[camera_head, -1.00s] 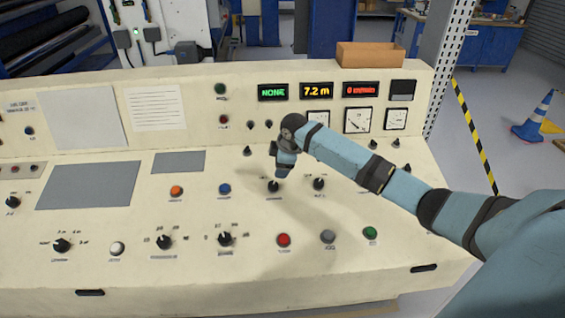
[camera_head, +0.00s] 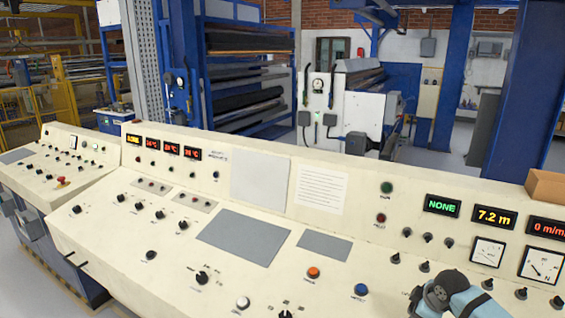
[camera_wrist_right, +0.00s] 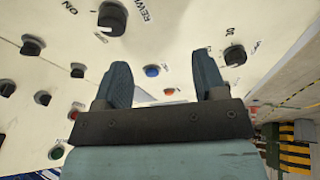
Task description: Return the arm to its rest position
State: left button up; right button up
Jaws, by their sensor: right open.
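My right arm (camera_head: 458,296) reaches in at the bottom right of the head view, over the right part of the cream control console (camera_head: 330,250). Only its wrist end shows there, and its fingertips are cut off or hidden. In the right wrist view, my right gripper (camera_wrist_right: 163,72) has its two dark fingers spread wide with nothing between them. The console panel with its knobs lies beyond the fingers, and I see no contact. My left arm and gripper are not in view.
The console carries several knobs, an orange button (camera_head: 313,272), a blue button (camera_head: 361,289) and displays reading NONE (camera_head: 441,205) and 7.2 m (camera_head: 494,217). A cardboard box (camera_head: 546,187) sits on its top at right. A smaller console (camera_head: 65,160) stands at left.

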jog(key=shift+m+t+y, duration=0.6)
jog(key=shift+t, duration=0.1)
jog(key=s+a+f, duration=0.3)
jog(key=a+f, duration=0.1)
jog(key=s+a+f, duration=0.3)
jog(key=s+f, duration=0.1)
jog(key=shift+a, duration=0.4)
jog(key=shift+m+t+y, duration=0.4)
jog(key=shift+m+t, duration=0.3)
jog(key=shift+m, duration=0.1)
jog(key=s+a+f, duration=0.1)
jog(key=s+a, duration=0.1)
jog(key=s+a+f, duration=0.1)
jog(key=s, duration=0.2)
jog(key=s+a+f, duration=0.1)
jog(key=s+a, duration=0.1)
jog(key=shift+s+a+f, duration=0.2)
jog(key=shift+a+f, duration=0.1)
jog(key=shift+f, duration=0.05)
jog(key=s+a+m+t, duration=0.2)
jog(key=s+a, duration=0.1)
jog(key=s, duration=0.5)
jog(key=s+a+m+t, duration=0.1)
jog(key=s+a+m, duration=0.1)
jog(key=s, duration=0.6)
jog(key=shift+s+a+r+m+t, duration=0.2)
jog(key=shift+a+r+m+t, duration=0.1)
jog(key=shift+a+t, duration=0.1)
